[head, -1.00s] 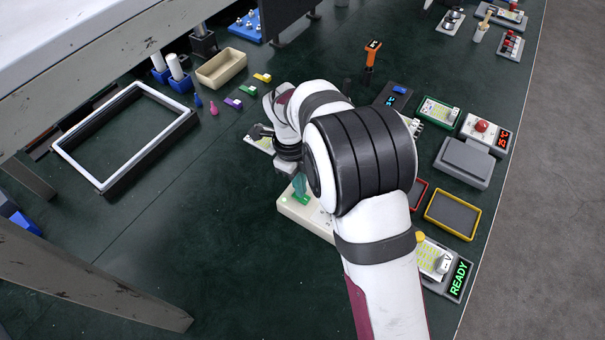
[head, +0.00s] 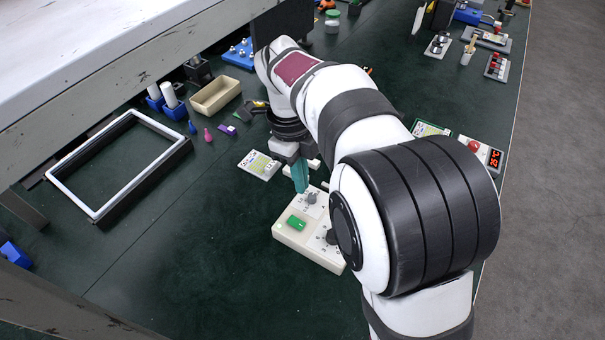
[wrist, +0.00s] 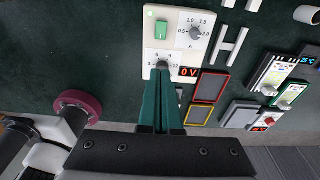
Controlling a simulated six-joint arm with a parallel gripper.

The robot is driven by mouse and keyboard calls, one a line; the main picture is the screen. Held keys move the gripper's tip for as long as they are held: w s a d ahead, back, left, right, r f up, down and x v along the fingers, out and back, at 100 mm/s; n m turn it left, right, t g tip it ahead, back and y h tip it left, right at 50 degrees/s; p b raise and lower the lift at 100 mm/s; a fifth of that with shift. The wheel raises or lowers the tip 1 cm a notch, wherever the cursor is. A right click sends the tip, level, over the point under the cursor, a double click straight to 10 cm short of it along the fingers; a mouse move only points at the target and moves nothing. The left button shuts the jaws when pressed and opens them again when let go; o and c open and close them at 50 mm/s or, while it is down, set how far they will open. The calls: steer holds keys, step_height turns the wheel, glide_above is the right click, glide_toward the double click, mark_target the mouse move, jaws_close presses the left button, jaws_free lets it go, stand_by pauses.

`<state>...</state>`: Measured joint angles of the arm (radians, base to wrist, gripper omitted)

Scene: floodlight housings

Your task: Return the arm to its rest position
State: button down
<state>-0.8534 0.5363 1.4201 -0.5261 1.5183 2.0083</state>
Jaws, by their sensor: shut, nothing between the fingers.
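My gripper (head: 303,188) is at the end of my white and black arm, pointing down with its teal fingers together and nothing between them. In the head view it appears in front of the back edge of a cream power supply box (head: 288,234), which has a green rocker switch (head: 296,222) and dark dials. In the wrist view the closed fingers (wrist: 163,75) overlap the lower dial of the same box (wrist: 176,14), beside a red 0 V display (wrist: 188,72). Whether the fingers touch the box cannot be told. My arm hides part of the table.
A white and black rectangular frame (head: 176,163) lies at left, with a tan tray (head: 230,93) behind it. A small card-like board (head: 258,165) lies left of the gripper. Red-rimmed (wrist: 226,75) and yellow-rimmed (wrist: 207,117) trays are near the box. The green table front is clear.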

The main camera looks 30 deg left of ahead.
steer(key=shift+d, duration=0.1)
steer(key=s+d+r+n+y, duration=0.1)
steer(key=d+r+n, duration=0.15)
steer(key=d, duration=0.55)
steer(key=s+d+r+n, duration=0.2)
steer(key=d+r, duration=0.1)
steer(key=d, duration=0.5)
steer(key=s+d+f+n+y, duration=0.2)
steer(key=s+d+f+n, duration=0.2)
steer(key=s+d+n, duration=0.4)
steer(key=s+d, duration=0.3)
steer(key=s, duration=0.2)
steer(key=shift+s+d, duration=0.3)
steer(key=shift+s, duration=0.1)
